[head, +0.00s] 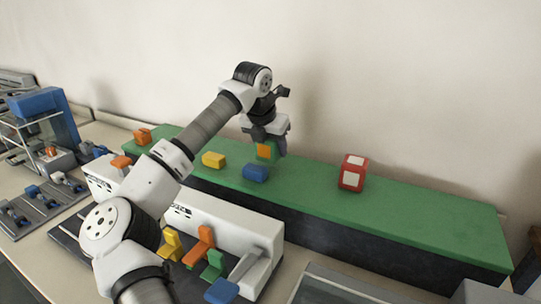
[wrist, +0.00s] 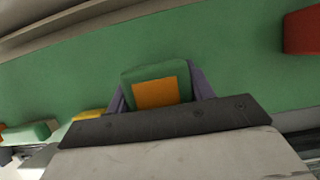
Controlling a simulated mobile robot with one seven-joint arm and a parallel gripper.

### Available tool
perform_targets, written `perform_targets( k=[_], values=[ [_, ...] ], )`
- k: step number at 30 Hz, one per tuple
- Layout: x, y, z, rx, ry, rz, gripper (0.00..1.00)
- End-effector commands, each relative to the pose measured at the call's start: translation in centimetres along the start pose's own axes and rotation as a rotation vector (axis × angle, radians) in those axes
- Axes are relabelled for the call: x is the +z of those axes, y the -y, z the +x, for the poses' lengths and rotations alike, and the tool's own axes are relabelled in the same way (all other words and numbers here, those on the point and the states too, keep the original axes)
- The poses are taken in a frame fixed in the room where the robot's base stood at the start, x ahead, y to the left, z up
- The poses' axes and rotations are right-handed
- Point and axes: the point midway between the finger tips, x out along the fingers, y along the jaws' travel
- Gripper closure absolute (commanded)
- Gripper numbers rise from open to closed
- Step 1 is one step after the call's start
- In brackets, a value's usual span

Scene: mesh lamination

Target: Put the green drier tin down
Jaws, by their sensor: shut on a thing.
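The green drier tin (head: 274,153), with an orange label, is between the fingers of my gripper (head: 268,142), over the back part of the long green-topped shelf (head: 420,214). In the wrist view the tin (wrist: 150,72) sits upright between the two purple fingers of my gripper (wrist: 158,84), its orange label facing the camera. The gripper is shut on it. I cannot tell whether the tin's base touches the green top.
On the green top, a yellow block (head: 213,160) and a blue one (head: 255,173) lie left and in front of the tin. An orange block (head: 142,136) is far left. A red tin (head: 352,173) stands to the right, with clear surface between and beyond.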

Motion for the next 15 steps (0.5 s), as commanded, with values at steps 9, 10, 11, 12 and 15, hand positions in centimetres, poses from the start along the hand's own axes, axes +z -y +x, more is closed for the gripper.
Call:
perform_targets(
  k=[9,10,11,12,15],
  values=[
    [-1.2,0.0,2.9,0.0,0.001,0.0,0.75],
    [-1.2,0.0,2.9,0.0,0.001,0.0,0.75],
    [-1.2,0.0,2.9,0.0,0.001,0.0,0.75],
    [-1.2,0.0,2.9,0.0,0.001,0.0,0.75],
    [-1.3,0.0,3.1,0.0,0.0,0.0,0.75]
  ],
)
